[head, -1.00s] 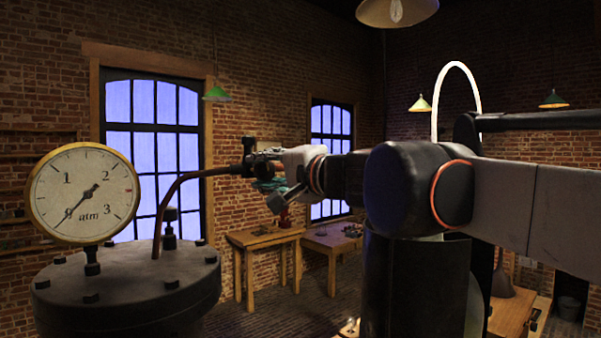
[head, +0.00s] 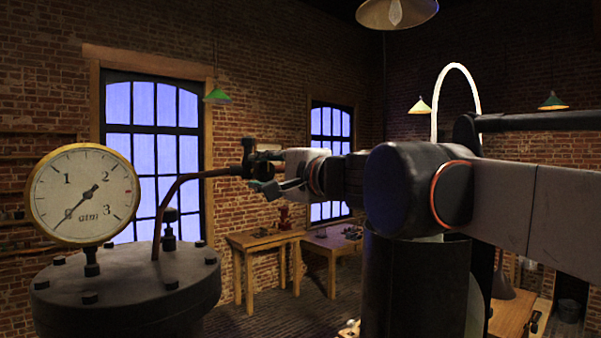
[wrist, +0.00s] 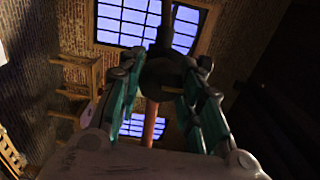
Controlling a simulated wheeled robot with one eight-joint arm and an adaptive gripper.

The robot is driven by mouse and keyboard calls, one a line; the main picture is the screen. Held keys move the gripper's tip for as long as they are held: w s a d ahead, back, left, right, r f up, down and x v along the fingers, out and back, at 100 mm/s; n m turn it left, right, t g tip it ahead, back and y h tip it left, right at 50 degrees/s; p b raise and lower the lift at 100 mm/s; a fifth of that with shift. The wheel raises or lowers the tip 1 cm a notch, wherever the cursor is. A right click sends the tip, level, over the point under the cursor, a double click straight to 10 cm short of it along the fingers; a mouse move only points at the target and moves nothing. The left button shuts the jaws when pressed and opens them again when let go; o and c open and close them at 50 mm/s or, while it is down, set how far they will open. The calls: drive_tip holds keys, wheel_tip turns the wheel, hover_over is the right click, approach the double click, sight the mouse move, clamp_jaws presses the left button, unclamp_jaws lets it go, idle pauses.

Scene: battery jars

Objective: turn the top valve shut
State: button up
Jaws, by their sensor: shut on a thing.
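The top valve (head: 247,158) is a small dark fitting at the free end of the curved pipe (head: 180,185), which rises from the lid of the dark bolted vessel. My gripper (head: 264,166) reaches it from the right and is shut on it. In the wrist view, the teal fingers of my gripper (wrist: 168,78) lie on both sides of the dark, rounded valve (wrist: 160,68). A reddish rod shows below it. The fingers partly hide the valve, so its exact turn angle is unclear.
A round gauge (head: 84,194) stands on the vessel lid (head: 130,275) at left, its needle along the 0–2 line. Two wooden tables (head: 262,238) stand behind by the brick wall. Lamps hang above. The air around the valve looks clear.

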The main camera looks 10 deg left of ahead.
drive_tip(key=o, duration=1.1)
drive_tip(key=shift+c, duration=0.2)
drive_tip(key=v, duration=1.2)
